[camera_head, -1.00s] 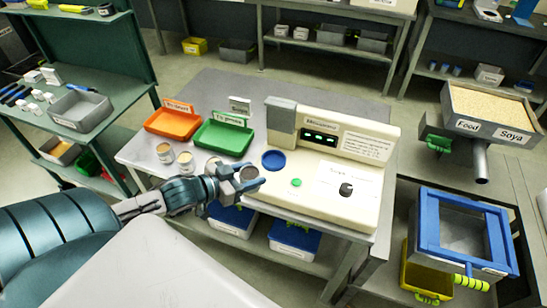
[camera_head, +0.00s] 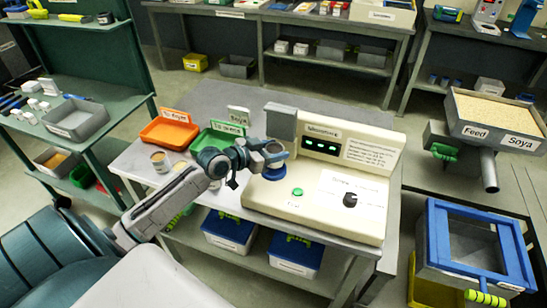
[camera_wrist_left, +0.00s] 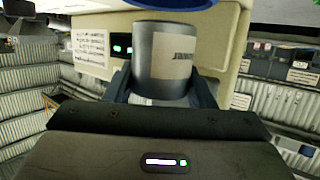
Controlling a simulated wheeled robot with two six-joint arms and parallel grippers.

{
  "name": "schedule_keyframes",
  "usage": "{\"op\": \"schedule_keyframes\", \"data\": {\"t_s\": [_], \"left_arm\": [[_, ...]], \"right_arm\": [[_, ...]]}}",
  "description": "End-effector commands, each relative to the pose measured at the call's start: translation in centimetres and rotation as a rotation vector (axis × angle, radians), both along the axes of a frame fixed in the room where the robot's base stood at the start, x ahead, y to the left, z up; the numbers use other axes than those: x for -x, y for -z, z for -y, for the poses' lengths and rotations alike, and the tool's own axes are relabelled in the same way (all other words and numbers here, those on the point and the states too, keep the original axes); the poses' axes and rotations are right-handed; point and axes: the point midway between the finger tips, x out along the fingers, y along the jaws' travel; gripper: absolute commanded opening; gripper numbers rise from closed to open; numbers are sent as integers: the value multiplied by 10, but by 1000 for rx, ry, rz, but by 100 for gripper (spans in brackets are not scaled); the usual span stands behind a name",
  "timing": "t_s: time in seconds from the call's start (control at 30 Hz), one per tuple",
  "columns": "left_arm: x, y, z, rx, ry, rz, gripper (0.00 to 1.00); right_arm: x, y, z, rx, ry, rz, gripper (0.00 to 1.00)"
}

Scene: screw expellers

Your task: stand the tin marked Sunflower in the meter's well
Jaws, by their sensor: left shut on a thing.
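My left gripper (camera_head: 272,154) is shut on a grey tin (camera_wrist_left: 165,55) with a pale label. The label's lettering is only partly readable in the left wrist view, so I cannot confirm the word Sunflower. The cream meter (camera_head: 325,190) stands on the table, and its blue round well (camera_head: 268,174) lies just under the held tin in the head view. The blue ring also shows at the top of the left wrist view (camera_wrist_left: 170,4). The tin looks upright above the well. I cannot tell whether it touches the well's floor. My right gripper is not in view.
An orange tray (camera_head: 170,134) and a green tray (camera_head: 205,140) sit left of the meter. A tin (camera_head: 160,162) stands in front of them, with another partly behind my arm. The meter's grey column (camera_head: 281,120) rises close behind the well. A green button and black knob are at its front.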

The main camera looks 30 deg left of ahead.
Motion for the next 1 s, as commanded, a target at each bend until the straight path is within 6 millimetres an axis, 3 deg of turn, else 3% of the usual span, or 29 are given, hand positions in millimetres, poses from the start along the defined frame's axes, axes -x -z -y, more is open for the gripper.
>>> {"op": "schedule_keyframes", "data": {"t_s": [0.2, 0.43, 0.47, 0.53, 1.0], "left_arm": [[1, 28, 0, 3, -1, -4, 22], [2, 34, 0, 2, -2, -11, 18], [2, 35, 0, 2, -2, -12, 56], [2, 34, 0, 2, -2, -11, 69], [11, 28, -5, -4, -2, -4, 71]], "right_arm": [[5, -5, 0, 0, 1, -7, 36], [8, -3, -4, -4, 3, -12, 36], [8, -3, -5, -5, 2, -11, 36], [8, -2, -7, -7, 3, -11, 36], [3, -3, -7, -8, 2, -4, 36]]}}
